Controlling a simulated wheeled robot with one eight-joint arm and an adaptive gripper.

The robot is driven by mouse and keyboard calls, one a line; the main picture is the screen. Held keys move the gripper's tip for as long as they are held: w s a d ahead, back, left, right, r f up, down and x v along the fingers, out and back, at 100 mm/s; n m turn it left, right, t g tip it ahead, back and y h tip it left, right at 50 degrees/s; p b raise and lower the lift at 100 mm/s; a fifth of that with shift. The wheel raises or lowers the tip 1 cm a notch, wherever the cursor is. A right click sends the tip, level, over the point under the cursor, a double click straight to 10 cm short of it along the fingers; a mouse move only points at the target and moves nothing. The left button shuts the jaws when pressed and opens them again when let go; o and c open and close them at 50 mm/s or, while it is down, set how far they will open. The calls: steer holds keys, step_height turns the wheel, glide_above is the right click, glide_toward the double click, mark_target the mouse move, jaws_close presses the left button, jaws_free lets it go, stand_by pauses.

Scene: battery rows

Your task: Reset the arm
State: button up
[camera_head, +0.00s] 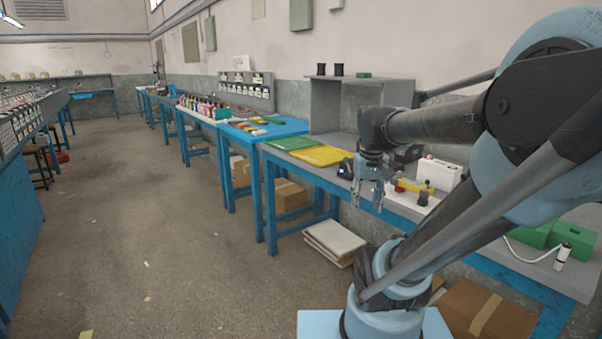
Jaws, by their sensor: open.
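My gripper (367,184) hangs from the end of my arm in the middle right of the head view. It points downward, open and with nothing visible between its fingers. It appears in front of the near edge of the workbench (308,173). My arm is folded, with its elbow high at the upper right and its base at the bottom. A white box (438,174) and a yellow device (411,187) stand on the bench just right of my gripper.
Yellow trays (318,156) lie on the bench left of my gripper. Green boxes (572,238) sit at the right end. Cardboard boxes (488,310) and flat white boards (334,240) lie below. The floor aisle (140,220) to the left is mostly clear, with another blue bench (18,215) along its far left side.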

steer(key=s+f+m, duration=0.1)
steer(key=s+f, duration=0.7)
steer(key=f, duration=0.2)
steer(key=shift+s+t, duration=0.15)
steer(key=shift+t, duration=0.25)
steer(key=shift+a, duration=0.1)
